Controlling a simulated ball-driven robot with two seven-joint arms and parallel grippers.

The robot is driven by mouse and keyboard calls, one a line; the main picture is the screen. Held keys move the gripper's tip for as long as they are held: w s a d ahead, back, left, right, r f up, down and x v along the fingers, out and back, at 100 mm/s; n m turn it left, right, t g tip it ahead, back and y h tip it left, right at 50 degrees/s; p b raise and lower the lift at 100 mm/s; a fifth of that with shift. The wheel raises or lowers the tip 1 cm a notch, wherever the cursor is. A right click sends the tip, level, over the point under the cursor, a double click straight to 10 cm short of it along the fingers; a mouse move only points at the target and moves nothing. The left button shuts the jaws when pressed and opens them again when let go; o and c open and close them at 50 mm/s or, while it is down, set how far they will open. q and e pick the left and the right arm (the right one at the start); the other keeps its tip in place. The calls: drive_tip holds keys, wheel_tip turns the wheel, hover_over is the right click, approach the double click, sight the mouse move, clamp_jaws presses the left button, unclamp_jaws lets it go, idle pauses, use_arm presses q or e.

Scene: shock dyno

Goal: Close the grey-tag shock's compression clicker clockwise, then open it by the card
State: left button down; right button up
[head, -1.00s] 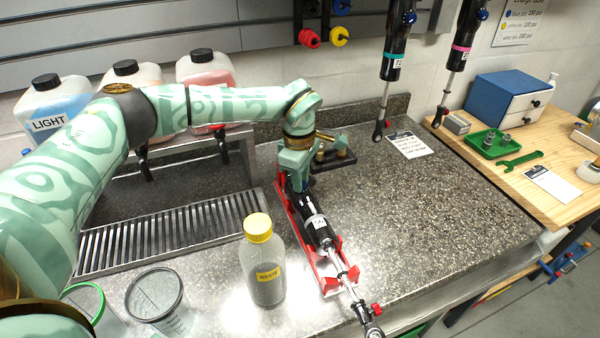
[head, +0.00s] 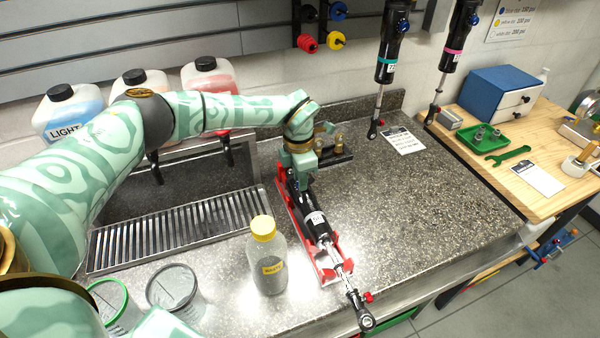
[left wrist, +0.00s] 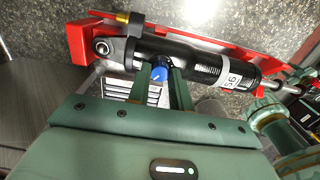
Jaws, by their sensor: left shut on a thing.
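The shock with the light grey tag (head: 315,219) lies in a red cradle (head: 290,209) on the speckled counter, its eyelet end (head: 366,320) toward the front edge. In the left wrist view its black body (left wrist: 205,66) and white-grey label (left wrist: 229,73) show. My left gripper (head: 301,184) is at the shock's far end. In the left wrist view its fingers (left wrist: 160,80) are shut on a blue knob (left wrist: 158,70) on the shock's side. A printed card (head: 404,140) lies on the counter behind; its text is too small to read. My right gripper is not in view.
A yellow-capped waste bottle (head: 267,262) stands close left of the cradle. Two shocks (head: 386,55) hang at the back. A wooden bench at right holds a green tray (head: 484,138), a wrench and another card (head: 538,178). The counter right of the cradle is clear.

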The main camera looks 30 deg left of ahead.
use_arm(q)
drive_tip(key=shift+n, duration=0.4)
drive_tip(key=c, duration=1.3)
unclamp_jaws()
drive_tip(key=shift+o, duration=0.2)
drive_tip(key=shift+r, duration=0.1)
wheel_tip(320, 180, up, 16)
drive_tip(key=shift+s+a+p, duration=0.15)
drive_tip(key=shift+s+p, duration=0.05)
drive_tip(key=shift+p, duration=0.25)
